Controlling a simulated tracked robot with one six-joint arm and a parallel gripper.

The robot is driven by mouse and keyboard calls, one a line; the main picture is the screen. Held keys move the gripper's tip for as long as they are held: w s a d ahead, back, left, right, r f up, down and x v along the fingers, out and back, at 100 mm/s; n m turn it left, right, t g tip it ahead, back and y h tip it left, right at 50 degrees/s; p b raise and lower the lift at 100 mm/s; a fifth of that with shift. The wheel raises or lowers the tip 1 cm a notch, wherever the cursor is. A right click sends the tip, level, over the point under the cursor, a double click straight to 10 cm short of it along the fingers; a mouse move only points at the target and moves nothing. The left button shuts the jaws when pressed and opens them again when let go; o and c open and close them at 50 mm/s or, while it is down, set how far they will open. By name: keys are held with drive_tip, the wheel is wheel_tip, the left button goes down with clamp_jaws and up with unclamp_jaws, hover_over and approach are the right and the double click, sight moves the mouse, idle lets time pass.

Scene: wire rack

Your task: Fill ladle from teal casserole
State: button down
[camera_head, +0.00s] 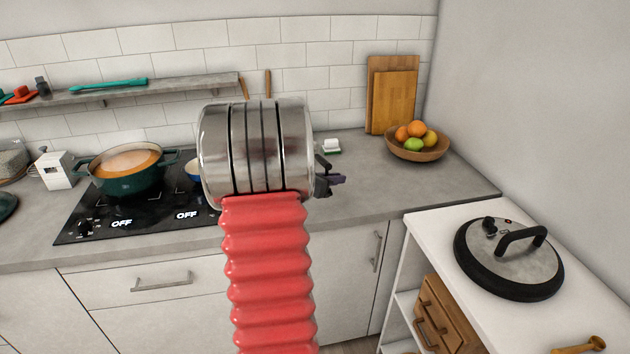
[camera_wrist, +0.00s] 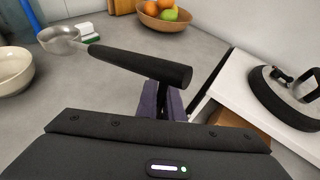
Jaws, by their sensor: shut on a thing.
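The teal casserole (camera_head: 125,184) stands on the black stovetop at the left and holds orange soup (camera_head: 125,162). My gripper (camera_head: 328,181) is right of the casserole, above the grey counter and partly hidden behind my arm. In the wrist view, my gripper (camera_wrist: 162,102) has purple fingers shut on the ladle, whose thick black handle (camera_wrist: 140,66) lies across the view. The ladle's metal bowl points to the upper left, away from the fingers. The casserole is out of the wrist view.
A wooden fruit bowl (camera_head: 417,151) and cutting boards (camera_head: 391,95) stand at the back right. A dark-rimmed lid (camera_head: 509,262) lies on the white side unit. A shelf (camera_head: 150,92) overhangs the stove.

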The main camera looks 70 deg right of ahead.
drive_tip(key=shift+w, duration=0.1)
drive_tip(key=w+a+r+n+t, duration=0.1)
drive_tip(key=w+a+n+t, duration=0.4)
drive_tip(key=w, duration=0.7)
drive_tip(key=w+a+r+n+t, duration=0.1)
drive_tip(key=w+a+n+t, duration=0.35)
drive_tip(key=w+a, duration=0.6)
drive_tip(key=w+a+f+n+t+y, duration=0.1)
drive_tip(key=w+a+f+n+t, duration=0.15)
drive_tip(key=w+a, duration=0.55)
drive_tip(key=w+a+f+n+t+y, duration=0.1)
drive_tip(key=w+a+f+t, duration=0.2)
drive_tip(key=w+a, duration=0.55)
drive_tip(key=a+f, duration=0.7)
drive_tip(key=a, duration=0.6)
drive_tip(key=a+f, duration=0.7)
drive_tip(key=a, duration=0.6)
drive_tip(key=shift+w+a+f+g+h, duration=0.2)
drive_tip(key=shift+w+g+h, duration=0.1)
drive_tip(key=shift+w, duration=0.1)
drive_tip(key=shift+d, duration=0.1)
